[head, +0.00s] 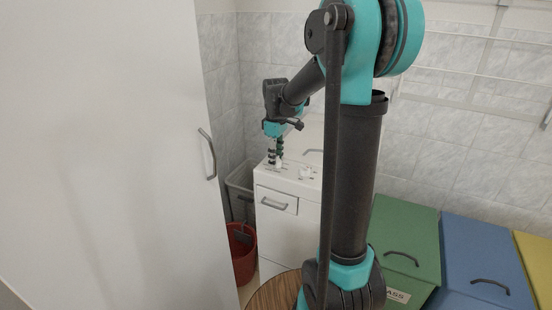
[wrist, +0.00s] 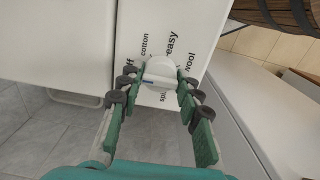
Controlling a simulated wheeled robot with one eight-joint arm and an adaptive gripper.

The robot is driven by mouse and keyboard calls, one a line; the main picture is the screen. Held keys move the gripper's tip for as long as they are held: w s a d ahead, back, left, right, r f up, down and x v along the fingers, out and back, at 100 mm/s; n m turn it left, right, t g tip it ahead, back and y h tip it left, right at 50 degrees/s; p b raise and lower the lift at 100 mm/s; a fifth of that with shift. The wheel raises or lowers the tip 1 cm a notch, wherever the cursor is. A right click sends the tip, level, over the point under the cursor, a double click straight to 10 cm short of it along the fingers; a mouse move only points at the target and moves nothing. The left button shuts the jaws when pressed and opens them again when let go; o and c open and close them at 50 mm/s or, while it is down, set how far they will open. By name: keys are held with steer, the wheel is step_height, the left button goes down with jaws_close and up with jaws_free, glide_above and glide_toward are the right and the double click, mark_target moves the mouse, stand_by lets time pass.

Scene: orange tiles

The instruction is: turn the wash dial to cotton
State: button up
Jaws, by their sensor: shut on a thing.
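The wash dial (wrist: 163,73) is a white round knob on the white panel in the wrist view, with a small blue mark at its left side. The printed words off, cotton, easy, wool and a partly hidden word starting with "sp" ring it. The blue mark lies on the side toward off, below cotton; its exact setting is hard to tell. My gripper (wrist: 160,80) is shut on the dial, one green finger on each side. In the head view my gripper (head: 275,156) points down onto the top of the white washing machine (head: 291,237).
A tall white door (head: 110,150) fills the left. A red basket (head: 243,255) stands on the floor. Green (head: 405,232), blue (head: 487,255) and yellow (head: 535,255) bins stand at the right.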

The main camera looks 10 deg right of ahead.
steer(key=shift+m, duration=0.3)
steer(key=m, duration=0.4)
steer(key=shift+m, duration=2.5)
steer(key=o, duration=1.2)
steer(key=shift+c, duration=0.2)
step_height(320, 180, up, 12)
